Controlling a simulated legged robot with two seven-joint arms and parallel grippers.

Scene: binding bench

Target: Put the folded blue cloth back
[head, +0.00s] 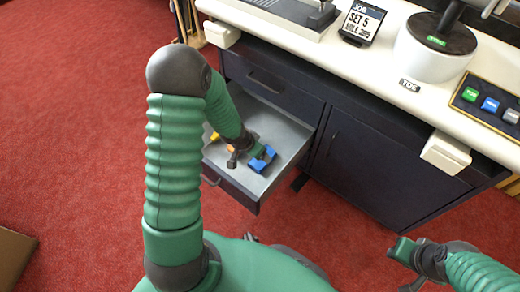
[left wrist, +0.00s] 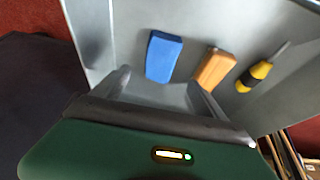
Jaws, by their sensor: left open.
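The folded blue cloth (head: 261,164) lies in the open drawer, beside my left gripper (head: 249,156), which partly covers it in the head view. In the left wrist view the cloth (left wrist: 164,57) is a flat blue block on the grey drawer floor. My left gripper (left wrist: 160,82) is open there, its fingertips just short of the cloth's near end, nearer its left side. Whether they touch it I cannot tell. My right gripper (head: 405,266) is at the lower right over the red floor, its fingers apart and empty.
The grey drawer (head: 292,152) also holds an orange block (left wrist: 215,69) and a yellow-black screwdriver (left wrist: 255,76) right of the cloth. The cream bench top (head: 385,75) above carries a sign (head: 363,22) and a white round stand (head: 433,52).

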